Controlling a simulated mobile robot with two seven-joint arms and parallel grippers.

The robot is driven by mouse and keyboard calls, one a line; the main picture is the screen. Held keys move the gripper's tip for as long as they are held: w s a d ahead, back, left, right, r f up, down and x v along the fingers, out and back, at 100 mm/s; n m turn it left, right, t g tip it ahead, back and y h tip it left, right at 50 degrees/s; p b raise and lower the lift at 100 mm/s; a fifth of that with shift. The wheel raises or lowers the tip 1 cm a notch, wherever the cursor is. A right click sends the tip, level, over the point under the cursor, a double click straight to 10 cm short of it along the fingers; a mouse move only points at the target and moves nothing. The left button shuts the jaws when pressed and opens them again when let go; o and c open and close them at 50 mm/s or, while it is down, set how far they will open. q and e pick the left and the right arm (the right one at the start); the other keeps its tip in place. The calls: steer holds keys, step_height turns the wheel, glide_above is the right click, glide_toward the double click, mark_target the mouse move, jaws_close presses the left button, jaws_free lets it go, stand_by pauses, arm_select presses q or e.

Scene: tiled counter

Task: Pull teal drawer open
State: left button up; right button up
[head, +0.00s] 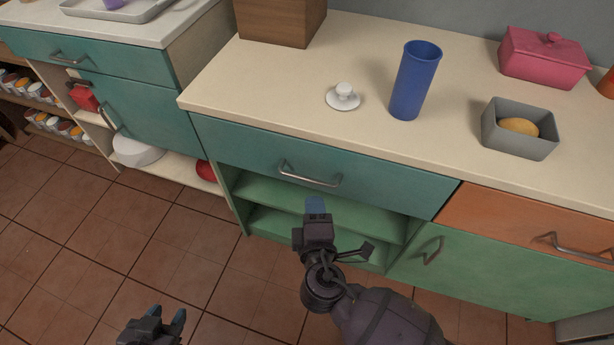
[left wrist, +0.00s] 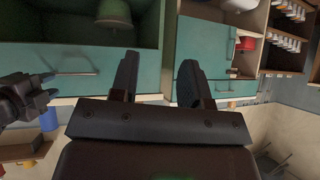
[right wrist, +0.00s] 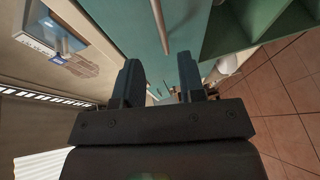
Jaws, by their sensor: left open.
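The teal drawer (head: 250,155) sits under the counter top, and its front is shut flush. Its metal bar handle (head: 310,177) is bare. My right gripper (head: 316,205) is just below and in front of this handle, apart from it in the head view. In the right wrist view the gripper (right wrist: 160,85) has its fingers spread, and the handle bar (right wrist: 161,28) lies ahead of the gap between them. My left gripper (head: 165,325) is low at the bottom left over the floor. In the left wrist view its fingers (left wrist: 158,80) are apart and empty.
On the counter stand a blue cup (head: 415,82), a white lid (head: 343,97), a grey box (head: 517,140) with a yellow item and a pink dish (head: 543,58). Open green shelves (head: 290,195) lie below the drawer. An orange drawer (head: 530,222) is at right. The tiled floor (head: 110,230) is clear.

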mark_target(310, 179)
steer(key=b+x, duration=0.1)
steer(key=x, duration=0.8)
steer(key=shift+w+f, duration=0.1)
steer(key=shift+f, duration=0.05)
steer(key=shift+w, duration=0.25)
steer(key=shift+c, duration=0.3)
jaws_close()
